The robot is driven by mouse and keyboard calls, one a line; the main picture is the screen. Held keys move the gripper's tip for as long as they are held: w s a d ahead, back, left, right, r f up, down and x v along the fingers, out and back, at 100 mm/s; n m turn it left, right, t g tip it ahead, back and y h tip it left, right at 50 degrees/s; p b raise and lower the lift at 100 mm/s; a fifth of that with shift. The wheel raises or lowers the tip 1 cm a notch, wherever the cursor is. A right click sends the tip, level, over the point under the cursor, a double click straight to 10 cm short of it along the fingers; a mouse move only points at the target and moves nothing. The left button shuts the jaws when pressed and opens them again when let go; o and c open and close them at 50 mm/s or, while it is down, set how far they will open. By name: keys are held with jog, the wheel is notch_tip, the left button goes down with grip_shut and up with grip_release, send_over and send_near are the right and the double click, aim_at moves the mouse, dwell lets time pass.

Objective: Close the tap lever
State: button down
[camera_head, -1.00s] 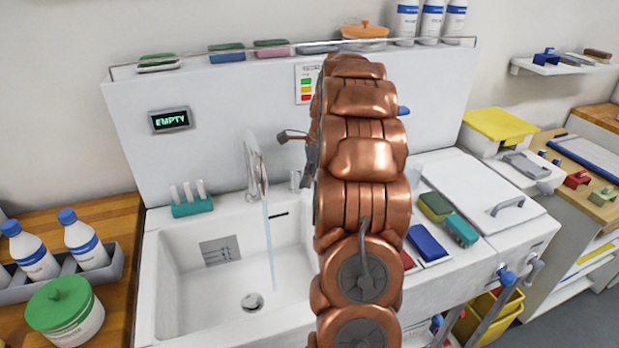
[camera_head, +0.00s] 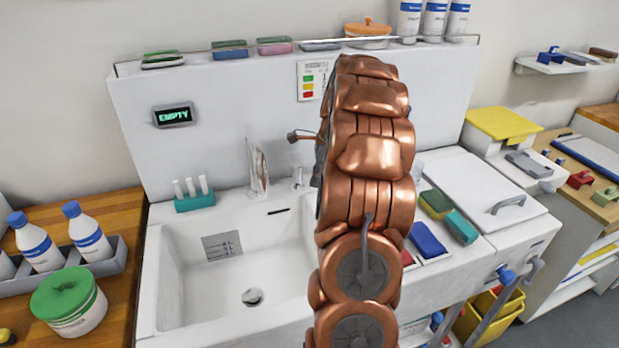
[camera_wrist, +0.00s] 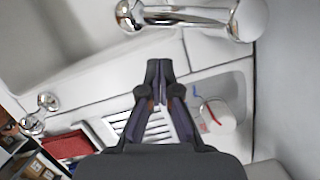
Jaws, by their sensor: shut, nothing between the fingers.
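The chrome tap (camera_head: 259,168) stands at the back of the white sink (camera_head: 190,285). A small chrome post (camera_head: 298,178), perhaps the lever, stands right of it, close to my arm. No water stream shows under the spout. In the wrist view, a chrome tap part (camera_wrist: 190,16) crosses the top and another chrome fitting (camera_wrist: 42,112) is at the left; I cannot tell which is the lever. My gripper (camera_wrist: 159,68) is shut and empty, below the upper chrome part in the picture, with no clear contact. My arm hides it in the head view.
A display (camera_head: 172,115) reading EMPTY is on the splashback. A teal holder (camera_head: 195,201) stands on the sink's back edge. Sponges (camera_head: 436,204) and a blue block (camera_head: 427,239) lie right of my arm. The basin is clear.

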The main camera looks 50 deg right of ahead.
jog(key=b+v, duration=0.2)
jog(key=v, duration=0.8)
jog(key=shift+s+d, duration=0.15)
jog(key=shift+s, duration=0.2)
jog(key=shift+f, duration=0.1)
